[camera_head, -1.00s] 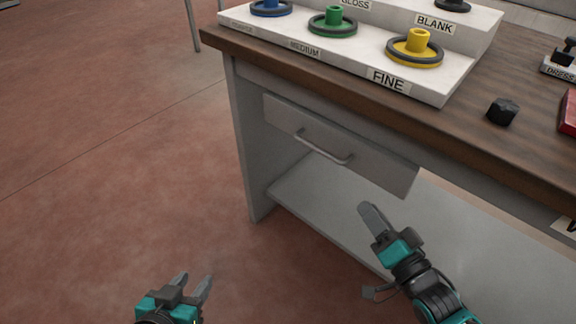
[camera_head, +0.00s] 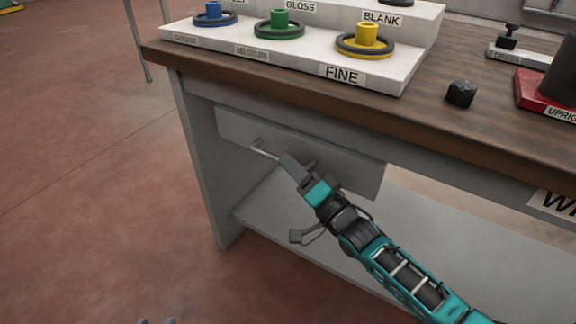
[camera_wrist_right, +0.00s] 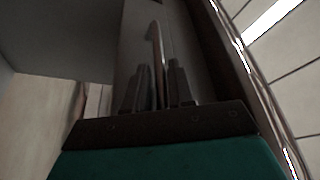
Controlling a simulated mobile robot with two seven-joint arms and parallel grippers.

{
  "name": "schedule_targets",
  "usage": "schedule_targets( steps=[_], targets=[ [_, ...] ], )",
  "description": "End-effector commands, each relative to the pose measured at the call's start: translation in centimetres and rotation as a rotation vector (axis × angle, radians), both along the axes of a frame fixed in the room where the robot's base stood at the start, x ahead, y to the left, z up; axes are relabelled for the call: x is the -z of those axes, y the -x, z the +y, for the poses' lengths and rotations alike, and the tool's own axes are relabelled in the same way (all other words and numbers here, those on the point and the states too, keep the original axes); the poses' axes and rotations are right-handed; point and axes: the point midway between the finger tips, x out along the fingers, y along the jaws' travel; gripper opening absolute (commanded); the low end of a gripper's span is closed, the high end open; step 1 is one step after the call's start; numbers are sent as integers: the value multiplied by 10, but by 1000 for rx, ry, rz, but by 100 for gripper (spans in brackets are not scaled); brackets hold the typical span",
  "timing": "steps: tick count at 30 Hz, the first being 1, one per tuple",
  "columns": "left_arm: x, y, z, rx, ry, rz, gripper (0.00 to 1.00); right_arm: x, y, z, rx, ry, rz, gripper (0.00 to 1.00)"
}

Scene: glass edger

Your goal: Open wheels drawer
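A grey drawer front (camera_head: 225,126) with a bar handle (camera_head: 262,150) sits under the left part of the wooden bench top. It looks closed or nearly so. My right gripper (camera_head: 288,162) is at the handle and hides its right part in the head view. In the right wrist view, the handle (camera_wrist_right: 156,45) runs down between the two fingers (camera_wrist_right: 159,88), which stand close on either side. Whether they press on it cannot be told. Only the fingertips of my left gripper (camera_head: 157,321) show at the bottom edge, slightly apart and away from the bench.
The bench top (camera_head: 420,130) carries a stepped white rack (camera_head: 300,62) of coloured wheels, a black knob (camera_head: 461,93) and a red block (camera_head: 540,95). A cut-off label (camera_head: 558,204) starting with W hangs at right. A lower shelf (camera_head: 300,230) lies below; floor is free at left.

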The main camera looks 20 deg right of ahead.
Motion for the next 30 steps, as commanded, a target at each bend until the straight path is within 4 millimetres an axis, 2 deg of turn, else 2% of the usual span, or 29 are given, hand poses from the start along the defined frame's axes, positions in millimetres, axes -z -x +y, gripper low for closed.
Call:
schedule_targets(
  steps=[6, 14, 22, 30],
  targets=[
    [2, 0, -2, 5, 2, 4, 43, -3, -14, 5, 0, 0, 0, 23],
    [2, 0, -2, 4, 2, 3, 43, -3, -15, 6, 1, 0, 1, 23],
    [2, -1, -1, 3, 1, 1, 43, -3, -15, 5, 1, 0, 1, 0],
    [2, -1, 0, 0, 0, 0, 43, -3, -15, 5, 1, 0, 1, 0]
  ],
)
